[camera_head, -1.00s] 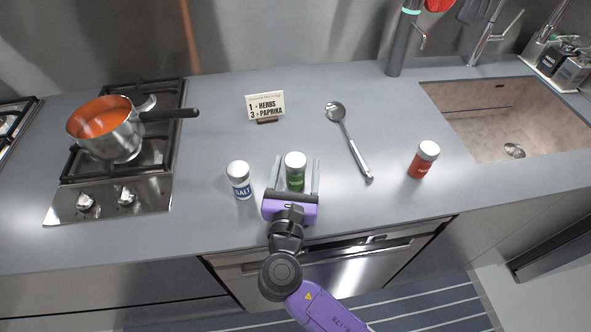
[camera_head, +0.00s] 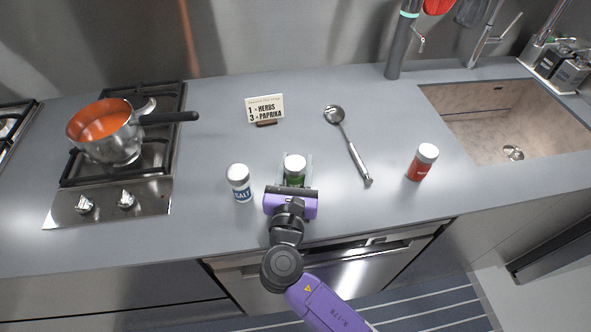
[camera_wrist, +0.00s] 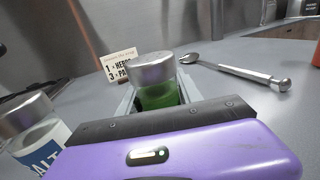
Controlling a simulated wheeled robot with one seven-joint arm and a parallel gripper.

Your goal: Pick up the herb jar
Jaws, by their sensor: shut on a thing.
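The herb jar (camera_head: 295,168) has a green body and a silver-white lid. It stands upright near the front of the grey counter. It also shows in the wrist view (camera_wrist: 155,82), just beyond the purple gripper body. My gripper (camera_head: 295,172) is shut on the herb jar, with a finger along each side of it. The lower part of the jar is hidden by the gripper. I cannot see any gap between the jar and the counter.
A salt jar (camera_head: 240,182) stands close on the left. A red-labelled jar (camera_head: 423,162) stands to the right, beyond a ladle (camera_head: 348,146). A small recipe sign (camera_head: 265,109) is behind. A pot (camera_head: 107,130) sits on the hob at left; a sink (camera_head: 500,120) is at right.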

